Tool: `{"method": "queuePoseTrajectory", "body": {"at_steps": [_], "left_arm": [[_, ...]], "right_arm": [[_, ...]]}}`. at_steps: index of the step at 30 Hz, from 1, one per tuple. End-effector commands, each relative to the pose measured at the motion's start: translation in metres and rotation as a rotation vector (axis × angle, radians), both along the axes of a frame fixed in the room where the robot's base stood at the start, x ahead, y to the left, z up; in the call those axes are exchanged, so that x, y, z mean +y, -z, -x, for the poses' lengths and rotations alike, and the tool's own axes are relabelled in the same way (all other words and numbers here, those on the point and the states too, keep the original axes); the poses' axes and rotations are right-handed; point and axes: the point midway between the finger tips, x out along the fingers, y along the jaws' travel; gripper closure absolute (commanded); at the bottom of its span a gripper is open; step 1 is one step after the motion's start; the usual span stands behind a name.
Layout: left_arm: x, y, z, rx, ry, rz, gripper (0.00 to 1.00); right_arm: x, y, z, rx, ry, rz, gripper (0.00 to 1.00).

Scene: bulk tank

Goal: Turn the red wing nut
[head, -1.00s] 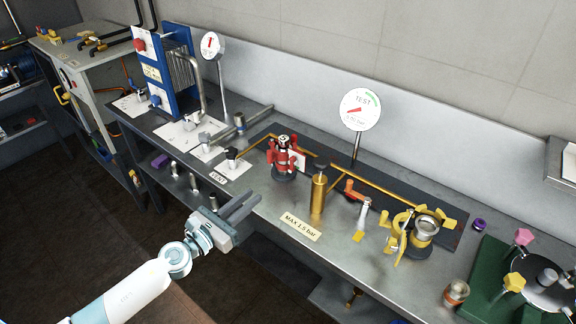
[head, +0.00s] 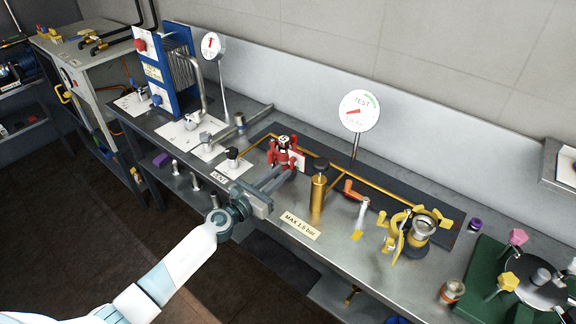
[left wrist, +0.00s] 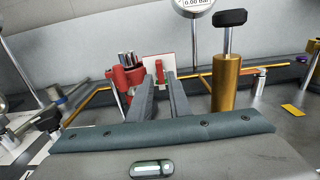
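The red clamped fitting (head: 282,150) stands upright on a dark round base on the bench, with a white card beside it. It also shows in the left wrist view (left wrist: 127,78). A small red part, seemingly the wing nut (left wrist: 160,72), shows between my left fingertips in front of the white card. My left gripper (head: 286,172) is at the near right side of the fitting. Its fingers, also in the left wrist view (left wrist: 161,82), are apart with a narrow gap. I cannot tell if they touch the red part. My right gripper is not in view.
A brass cylinder with a black knob (head: 319,190) stands close to the right of my left gripper. A brass pipe (head: 345,175) runs behind. A black-knobbed valve (head: 232,156) is to the left. A yellow clamped fitting (head: 418,232) stands farther right.

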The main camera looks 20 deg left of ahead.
Motion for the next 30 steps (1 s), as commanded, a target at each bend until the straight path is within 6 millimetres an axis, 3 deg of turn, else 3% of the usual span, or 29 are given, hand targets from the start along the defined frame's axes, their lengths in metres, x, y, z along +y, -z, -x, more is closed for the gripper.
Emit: {"method": "queuePoseTrajectory", "body": {"at_steps": [3, 10, 21, 22, 24, 30], "left_arm": [[-0.008, -0.001, -0.018, -0.001, -0.001, 0.004, 0.83], [-0.015, 0.000, -0.038, 0.000, -0.001, 0.001, 0.83], [-0.017, 0.000, -0.042, 0.000, 0.000, 0.001, 0.83], [-0.017, 0.000, -0.042, 0.000, 0.000, 0.001, 0.85], [-0.017, 0.000, -0.042, 0.000, 0.000, 0.001, 1.00], [-0.017, 0.000, -0.041, 0.001, 0.000, 0.002, 1.00]], "right_arm": [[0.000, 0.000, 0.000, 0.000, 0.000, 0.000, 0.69], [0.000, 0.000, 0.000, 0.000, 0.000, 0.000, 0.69], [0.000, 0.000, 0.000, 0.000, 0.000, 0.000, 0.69], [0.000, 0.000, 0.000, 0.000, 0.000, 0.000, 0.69], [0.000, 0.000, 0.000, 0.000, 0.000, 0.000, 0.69], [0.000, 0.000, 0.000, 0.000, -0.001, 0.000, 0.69]]}}
